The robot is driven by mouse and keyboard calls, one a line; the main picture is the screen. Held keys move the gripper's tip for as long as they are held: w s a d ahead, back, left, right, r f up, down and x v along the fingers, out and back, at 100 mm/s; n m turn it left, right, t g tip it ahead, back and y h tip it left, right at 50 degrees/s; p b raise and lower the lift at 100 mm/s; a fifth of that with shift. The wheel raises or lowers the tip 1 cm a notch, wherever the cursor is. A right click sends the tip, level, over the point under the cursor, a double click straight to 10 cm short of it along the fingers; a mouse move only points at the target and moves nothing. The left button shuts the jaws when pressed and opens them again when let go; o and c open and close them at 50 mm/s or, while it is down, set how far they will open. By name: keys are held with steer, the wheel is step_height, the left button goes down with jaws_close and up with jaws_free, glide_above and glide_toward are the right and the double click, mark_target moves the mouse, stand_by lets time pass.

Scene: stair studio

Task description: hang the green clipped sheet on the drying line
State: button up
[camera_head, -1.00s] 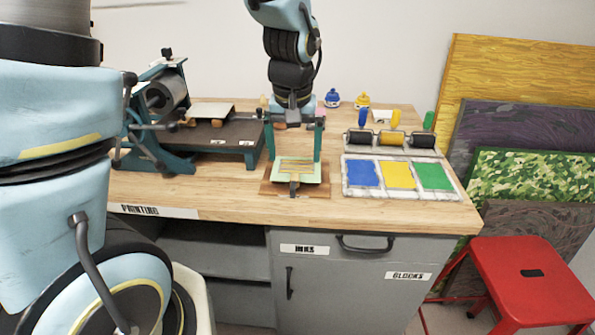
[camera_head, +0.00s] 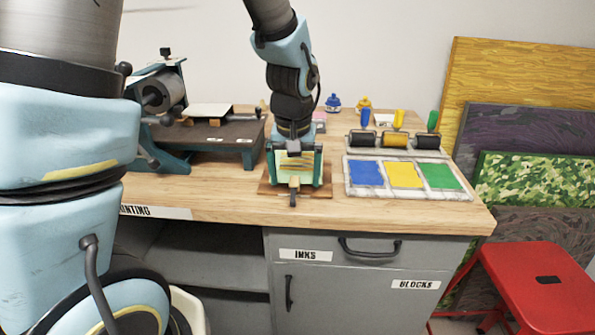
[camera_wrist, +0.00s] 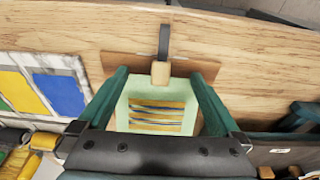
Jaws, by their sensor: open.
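The green clipped sheet (camera_head: 283,172) is pale green with yellow and dark stripes. It is over a brown board (camera_head: 266,188) on the workbench, and a tan clip with a dark tab (camera_head: 293,190) is at its near edge. My gripper (camera_head: 294,184) is open and low over the board, one finger on each side of the sheet. In the wrist view, the sheet (camera_wrist: 155,116) shows between the two spread fingers (camera_wrist: 160,76), with the clip (camera_wrist: 160,73) just beyond it. I cannot tell whether the fingers touch the sheet. No drying line is in view.
An ink tray (camera_head: 347,190) with blue, yellow and green patches lies right of the board, with several rollers (camera_head: 396,140) behind it. A press (camera_head: 240,150) stands at the left. A red stool (camera_head: 535,275) is at the lower right. Bare wood (camera_head: 225,200) lies along the bench's front.

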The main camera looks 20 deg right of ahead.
mark_target(295, 176)
steer(key=shift+s+a+f, duration=0.15)
steer(key=shift+a+f, duration=0.05)
steer(key=shift+f, duration=0.25)
steer(key=c, duration=0.4)
steer(key=shift+r, duration=0.3)
steer(key=shift+c, duration=0.2)
steer(key=shift+d+r+p, duration=0.1)
steer(key=shift+r+p, duration=0.55)
steer(key=shift+p, duration=0.2)
steer(key=c, duration=0.7)
steer(key=shift+w+r+p, duration=0.2)
steer(key=shift+r+p, duration=0.65)
steer(key=shift+r, duration=0.3)
steer(key=c, duration=0.4)
steer(key=shift+d+r+p, duration=0.1)
steer(key=shift+r+p, duration=2.05)
steer(key=shift+r, duration=0.5)
jaws_close()
steer(key=s+a+r+p, duration=0.1)
steer(key=s+a+r, duration=0.2)
steer(key=s, duration=0.6)
steer(key=shift+a+p, duration=0.4)
steer(key=shift+a, duration=0.2)
steer(key=shift+f, duration=0.1)
